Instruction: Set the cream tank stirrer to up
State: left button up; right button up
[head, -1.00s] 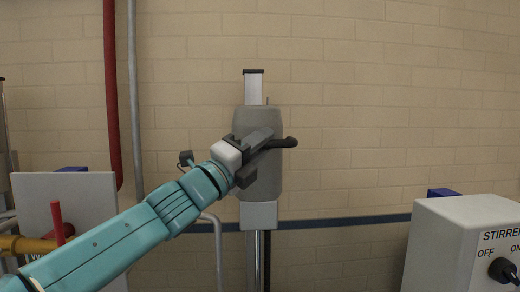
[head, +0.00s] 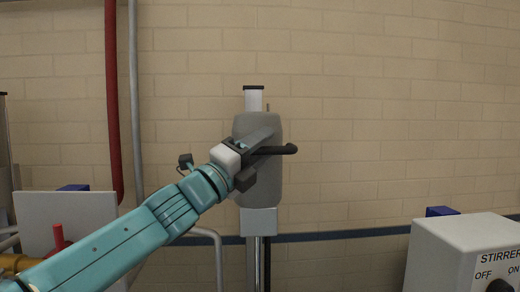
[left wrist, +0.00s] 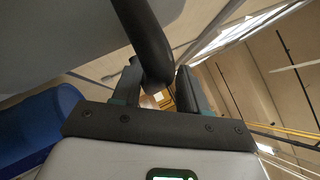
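The stirrer is a grey housing (head: 269,193) on an upright metal column (head: 254,101) against the wall. A black handle (head: 289,149) sticks out to the right from its front. A short length of pale column with a dark cap shows above the housing. My left gripper (head: 262,149) is at the housing front, on the handle. In the left wrist view, the dark handle (left wrist: 146,40) runs down between the two fingers (left wrist: 158,88), which appear closed around it. The fingertips partly hide the handle in the head view. My right gripper is not in view.
A pale control box (head: 462,240) marked STIRRER, OFF and ON, with a black knob (head: 500,286), stands at lower right. A white panel (head: 60,215) and a red lever (head: 58,238) are at lower left. Red and grey pipes run up the wall.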

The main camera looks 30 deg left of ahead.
pick_arm(q)
jog(key=b+v, duration=0.1)
jog(key=v, duration=0.1)
jog(key=b+v, duration=0.2)
jog(key=shift+s+a+f, duration=0.15)
jog(key=shift+f, duration=0.3)
jog(key=b+v, duration=0.3)
jog(key=v, duration=0.8)
jog(key=shift+s+r+b, duration=0.2)
jog(key=shift+s+b, duration=0.15)
jog(key=shift+s, duration=0.1)
jog(key=shift+w, duration=0.1)
